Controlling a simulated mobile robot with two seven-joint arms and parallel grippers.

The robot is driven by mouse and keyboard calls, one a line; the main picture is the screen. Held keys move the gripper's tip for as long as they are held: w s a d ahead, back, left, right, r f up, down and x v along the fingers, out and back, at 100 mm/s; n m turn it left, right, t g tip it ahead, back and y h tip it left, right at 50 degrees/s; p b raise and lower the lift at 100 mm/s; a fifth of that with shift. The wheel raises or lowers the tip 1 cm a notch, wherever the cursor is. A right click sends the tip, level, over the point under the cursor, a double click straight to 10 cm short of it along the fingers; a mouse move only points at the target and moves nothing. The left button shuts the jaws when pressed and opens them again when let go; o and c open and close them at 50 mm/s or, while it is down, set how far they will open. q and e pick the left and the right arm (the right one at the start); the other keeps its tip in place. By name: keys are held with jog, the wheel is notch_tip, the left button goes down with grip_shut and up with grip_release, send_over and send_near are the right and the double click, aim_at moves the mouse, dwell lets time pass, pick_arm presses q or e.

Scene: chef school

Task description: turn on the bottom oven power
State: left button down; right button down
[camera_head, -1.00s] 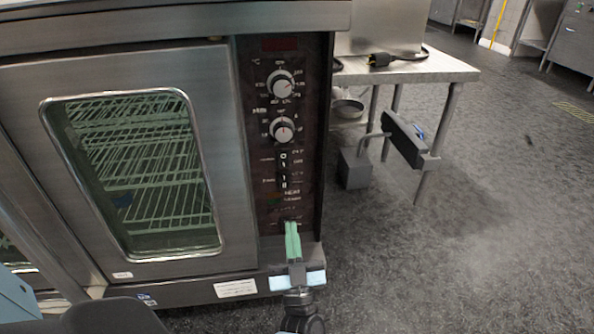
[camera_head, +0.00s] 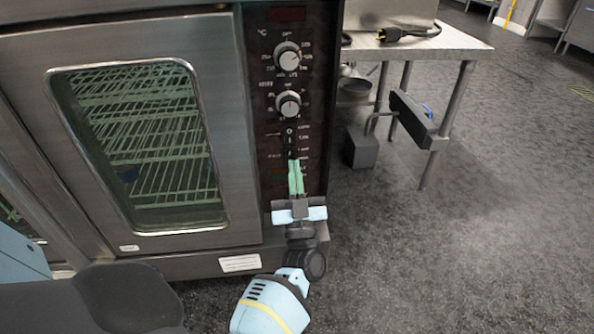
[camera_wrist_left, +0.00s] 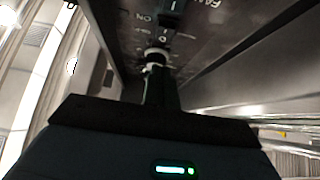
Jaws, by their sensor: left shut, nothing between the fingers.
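The oven (camera_head: 235,130) stands at the left with its glass door shut. Its dark control panel (camera_head: 262,150) has two round knobs, the upper knob (camera_head: 288,57) and the lower knob (camera_head: 289,104). Below them is a small column of dark rocker switches (camera_head: 290,135). My left gripper (camera_head: 295,163) is shut and empty, its green fingertips pointing up at the panel just below the switches. In the left wrist view, the fingertips (camera_wrist_left: 156,58) are close to the panel, just below a switch (camera_wrist_left: 170,14) marked ON and O. Contact cannot be told. My right gripper is not in view.
A metal table (camera_head: 440,45) stands right of the oven, with a black plug and cord (camera_head: 405,34) on it. A grey box (camera_head: 361,147) and a dark bracket (camera_head: 410,118) are at its legs. The floor (camera_head: 480,240) at the right is clear.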

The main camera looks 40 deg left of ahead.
aim_at(289, 139)
pick_arm(q)
jog(key=w+a, duration=0.1)
jog(key=w+a+b, duration=0.1)
jog(key=a, duration=0.1)
jog(key=w+a+b, duration=0.1)
jog(key=shift+w+a+r, duration=0.15)
jog(key=shift+w+r, duration=0.2)
jog(key=shift+r, duration=0.05)
jog(key=shift+w+a+f, duration=0.1)
jog(key=shift+w+a, duration=0.1)
jog(key=shift+a, duration=0.05)
